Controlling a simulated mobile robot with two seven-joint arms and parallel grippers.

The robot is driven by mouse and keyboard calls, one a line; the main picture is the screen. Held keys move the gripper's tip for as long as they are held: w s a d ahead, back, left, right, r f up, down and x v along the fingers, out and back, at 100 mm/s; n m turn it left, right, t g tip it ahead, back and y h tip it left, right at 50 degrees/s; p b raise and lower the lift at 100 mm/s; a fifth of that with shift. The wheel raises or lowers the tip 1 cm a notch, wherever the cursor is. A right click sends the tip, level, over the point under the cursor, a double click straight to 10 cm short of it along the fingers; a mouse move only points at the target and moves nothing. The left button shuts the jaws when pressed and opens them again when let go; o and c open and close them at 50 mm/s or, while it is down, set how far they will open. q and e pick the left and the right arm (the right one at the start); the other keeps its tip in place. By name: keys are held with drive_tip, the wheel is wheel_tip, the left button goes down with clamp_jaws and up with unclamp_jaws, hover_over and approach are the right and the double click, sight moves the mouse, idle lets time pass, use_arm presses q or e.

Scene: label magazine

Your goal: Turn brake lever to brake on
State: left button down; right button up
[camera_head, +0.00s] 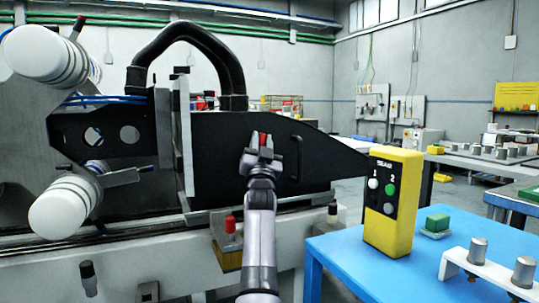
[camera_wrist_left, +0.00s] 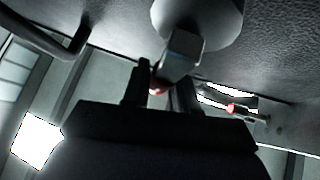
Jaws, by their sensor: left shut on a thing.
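The brake lever appears to be the small red-tipped handle (camera_head: 263,139) on the side of the black machine panel (camera_head: 225,140). My left gripper (camera_head: 262,153) is at this handle and shut on it. In the left wrist view, a round pale hub (camera_wrist_left: 198,18) carries a short grey arm (camera_wrist_left: 182,52). Its red end (camera_wrist_left: 157,91) shows between the dark fingers of my left gripper (camera_wrist_left: 160,92). The gripper hides most of the lever in the head view, so its exact angle cannot be told. My right gripper is out of view.
A black grab handle (camera_head: 297,158) is on the panel just right of the gripper. A yellow button box (camera_head: 393,200) stands on a blue table (camera_head: 345,262) at the right. A red-topped knob (camera_head: 231,226) is below left. White rollers (camera_head: 62,207) are at the left.

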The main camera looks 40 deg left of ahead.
use_arm(q)
drive_tip(key=shift+s+a+r+n+g+y+b, duration=0.1)
drive_tip(key=shift+s+n+g+y+b, duration=0.1)
drive_tip(key=shift+n+g+y+b, duration=0.3)
drive_tip(key=shift+s+a+f+n+g+y+b, duration=0.1)
drive_tip(key=shift+s+n+y, duration=0.2)
drive_tip(key=shift+n, duration=0.4)
drive_tip(key=shift+s+a+r+n+g+y+b, duration=0.15)
drive_tip(key=shift+n+g+y+b, duration=0.2)
drive_tip(key=shift+n, duration=0.25)
drive_tip(key=shift+s+a+n+g+y, duration=0.1)
drive_tip(key=shift+s+n+g+y, duration=0.15)
drive_tip(key=shift+n+g+y, duration=0.4)
drive_tip(key=shift+s+a+n+g+y, duration=0.1)
drive_tip(key=shift+s+n+g+y, duration=0.2)
drive_tip(key=shift+n, duration=0.55)
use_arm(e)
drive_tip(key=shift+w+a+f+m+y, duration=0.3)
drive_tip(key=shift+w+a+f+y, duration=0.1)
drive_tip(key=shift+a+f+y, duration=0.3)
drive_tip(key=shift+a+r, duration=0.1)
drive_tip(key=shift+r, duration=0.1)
use_arm(q)
drive_tip(key=c, duration=1)
unclamp_jaws()
drive_tip(key=shift+d, duration=0.1)
